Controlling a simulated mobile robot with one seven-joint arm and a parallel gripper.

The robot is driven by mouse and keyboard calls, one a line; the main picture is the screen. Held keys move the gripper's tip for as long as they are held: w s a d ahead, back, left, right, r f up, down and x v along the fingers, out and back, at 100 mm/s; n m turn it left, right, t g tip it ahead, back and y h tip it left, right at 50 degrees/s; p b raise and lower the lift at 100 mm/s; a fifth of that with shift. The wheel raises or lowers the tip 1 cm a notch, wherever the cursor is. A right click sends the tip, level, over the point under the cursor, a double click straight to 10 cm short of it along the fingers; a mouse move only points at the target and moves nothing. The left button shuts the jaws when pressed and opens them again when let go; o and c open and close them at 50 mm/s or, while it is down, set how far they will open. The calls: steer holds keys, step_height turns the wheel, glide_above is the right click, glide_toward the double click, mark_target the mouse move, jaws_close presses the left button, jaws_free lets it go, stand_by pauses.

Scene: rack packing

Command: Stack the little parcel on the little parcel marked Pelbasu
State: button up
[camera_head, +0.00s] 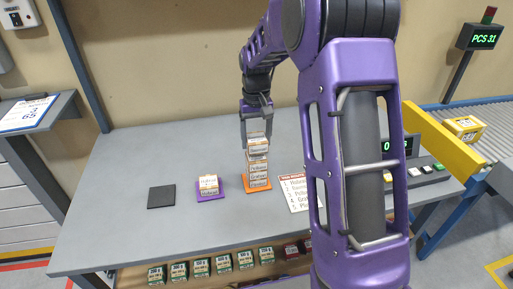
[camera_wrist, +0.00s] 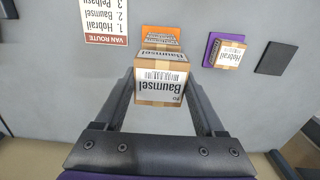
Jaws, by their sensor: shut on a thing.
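My gripper (camera_head: 257,118) is shut on a little brown parcel (camera_head: 258,144) whose white label reads Baumsel in the wrist view (camera_wrist: 163,90). The stack's labels are small in the head view; an upper one (camera_head: 258,168) looks like Pelbasu. In the wrist view the held parcel hides most of the stack, and the orange mat's edge (camera_wrist: 160,31) shows behind it.
A parcel marked Hobrail (camera_wrist: 228,53) sits on a purple mat (camera_head: 210,197) left of the stack in the head view. A black mat (camera_head: 161,197) farther left is empty. A van route sheet (camera_head: 297,192) lies right of the stack. Several small boxes (camera_head: 223,263) line the front shelf.

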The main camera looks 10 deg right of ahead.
mark_target(256, 147)
steer(key=shift+f, duration=1.55)
steer(key=shift+f, duration=0.15)
steer(key=o, duration=1.4)
step_height(256, 147, up, 12)
steer(key=shift+r+p, duration=0.2)
steer(key=shift+p, duration=0.35)
steer(key=shift+f, duration=0.1)
